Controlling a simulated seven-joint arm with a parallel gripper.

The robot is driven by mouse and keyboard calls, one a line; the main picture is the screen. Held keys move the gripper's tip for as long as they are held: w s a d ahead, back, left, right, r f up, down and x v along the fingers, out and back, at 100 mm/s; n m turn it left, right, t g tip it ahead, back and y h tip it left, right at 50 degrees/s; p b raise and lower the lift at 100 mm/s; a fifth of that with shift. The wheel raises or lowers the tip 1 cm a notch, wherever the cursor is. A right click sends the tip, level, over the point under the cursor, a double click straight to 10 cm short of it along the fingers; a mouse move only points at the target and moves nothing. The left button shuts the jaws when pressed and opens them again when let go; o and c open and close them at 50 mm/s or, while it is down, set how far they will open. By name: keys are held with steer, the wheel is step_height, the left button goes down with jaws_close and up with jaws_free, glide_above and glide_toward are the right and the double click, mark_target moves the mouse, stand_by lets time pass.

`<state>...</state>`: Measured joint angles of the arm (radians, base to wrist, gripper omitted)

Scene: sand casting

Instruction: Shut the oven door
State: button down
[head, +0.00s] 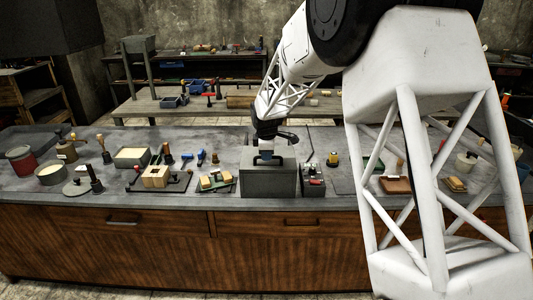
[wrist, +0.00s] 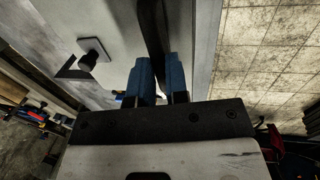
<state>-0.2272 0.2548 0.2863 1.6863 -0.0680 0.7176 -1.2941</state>
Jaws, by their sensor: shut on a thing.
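The oven (head: 268,184) is a grey box on the workbench, in the middle of the head view. A dark handle (head: 268,160) shows near its upper edge. My gripper (head: 267,150) is over the top of the oven at this handle. In the wrist view, the two blue fingers of my gripper (wrist: 158,80) are on either side of a dark bar (wrist: 152,30), which looks like the handle. A pale grey panel (wrist: 115,20) lies behind it. How far the door stands open cannot be told.
A dark block with red parts (head: 312,181) stands close to the oven's right. A tray with pale blocks (head: 215,181) is to its left. Several tools and pots crowd the bench. My white arm covers much of the right side.

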steer(key=shift+s+f, duration=0.1)
steer(key=shift+s, duration=0.15)
steer(key=c, duration=1.1)
jaws_free()
steer(key=shift+v, duration=3.95)
